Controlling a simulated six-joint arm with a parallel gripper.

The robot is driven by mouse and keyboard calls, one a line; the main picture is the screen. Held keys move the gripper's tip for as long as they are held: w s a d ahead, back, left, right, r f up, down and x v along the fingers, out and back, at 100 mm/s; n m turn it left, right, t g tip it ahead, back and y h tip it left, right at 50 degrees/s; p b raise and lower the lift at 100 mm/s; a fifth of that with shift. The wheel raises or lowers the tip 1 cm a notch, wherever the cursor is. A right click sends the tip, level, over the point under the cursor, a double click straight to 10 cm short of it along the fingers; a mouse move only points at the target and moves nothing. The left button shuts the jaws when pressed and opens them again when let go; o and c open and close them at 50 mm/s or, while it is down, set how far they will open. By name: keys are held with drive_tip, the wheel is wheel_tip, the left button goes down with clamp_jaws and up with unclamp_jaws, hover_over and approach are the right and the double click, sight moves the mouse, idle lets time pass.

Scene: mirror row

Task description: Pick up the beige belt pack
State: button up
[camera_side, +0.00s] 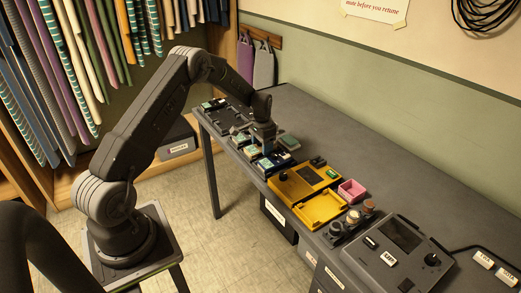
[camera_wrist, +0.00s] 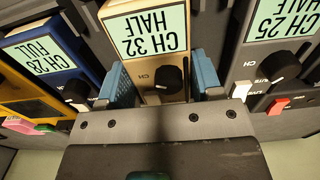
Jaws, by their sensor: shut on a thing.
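The beige belt pack (camera_wrist: 147,65) is in the middle of the wrist view. It has a pale green label reading "CH 32 HALF" and a black knob. My gripper (camera_wrist: 161,84) has one blue finger pad on each side of the pack and is shut on it. In the side view my gripper (camera_side: 263,138) points down over the row of packs on the dark table. The beige pack is mostly hidden there by the gripper. I cannot tell whether the pack is clear of its slot.
A yellow station (camera_side: 300,186), yellow tray (camera_side: 322,209), pink bin (camera_side: 351,190) and grey console (camera_side: 402,258) sit further along. The table's back is clear.

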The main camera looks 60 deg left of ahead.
drive_tip(key=shift+c, duration=1.3)
